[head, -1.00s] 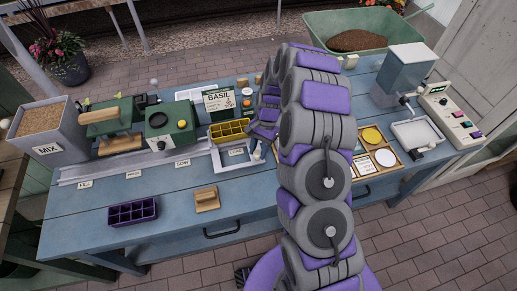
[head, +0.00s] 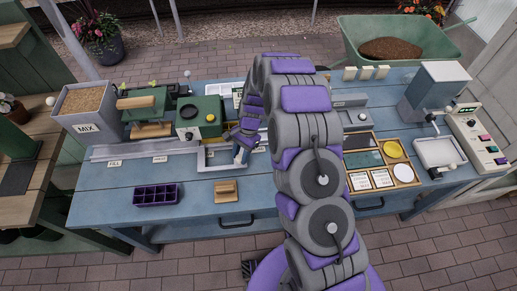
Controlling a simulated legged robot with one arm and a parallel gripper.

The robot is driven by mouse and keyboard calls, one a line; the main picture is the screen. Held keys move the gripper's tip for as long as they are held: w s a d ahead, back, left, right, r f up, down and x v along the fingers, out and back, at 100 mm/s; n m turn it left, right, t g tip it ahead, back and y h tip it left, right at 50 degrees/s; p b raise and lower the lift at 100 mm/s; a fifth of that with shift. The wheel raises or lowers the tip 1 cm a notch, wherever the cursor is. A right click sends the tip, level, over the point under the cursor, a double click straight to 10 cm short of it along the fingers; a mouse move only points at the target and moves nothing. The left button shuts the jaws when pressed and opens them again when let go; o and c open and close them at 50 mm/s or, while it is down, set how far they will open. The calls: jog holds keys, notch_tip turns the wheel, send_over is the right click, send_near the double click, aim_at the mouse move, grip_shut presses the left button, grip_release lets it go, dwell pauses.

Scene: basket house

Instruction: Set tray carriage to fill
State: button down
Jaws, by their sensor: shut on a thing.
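The tray carriage, a pale open frame (head: 212,165), sits on the long grey rail (head: 130,150) along the bench, near its sow stretch. The FILL label (head: 115,163) is at the rail's left end, beyond the PRESS label (head: 160,159). My gripper (head: 240,155) is at the right part of the carriage and shut on it. My arm hides the area behind and right of the gripper. I cannot make out a yellow tray in the carriage.
The MIX hopper (head: 88,105) stands at the rail's left end. Green machines (head: 200,119) stand behind the rail. A purple tray (head: 158,195) and a wooden block (head: 226,191) lie in front. A seed box (head: 405,172) is at right.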

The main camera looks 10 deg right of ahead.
aim_at(224, 167)
jog(key=shift+a+p, duration=0.55)
jog(key=shift+a, duration=2.15)
jog(key=shift+w, duration=0.1)
jog(key=c, duration=0.8)
grip_release()
jog(key=p+v, duration=0.2)
jog(key=v, duration=1.5)
jog(key=shift+r, duration=0.15)
jog(key=shift+o, duration=0.3)
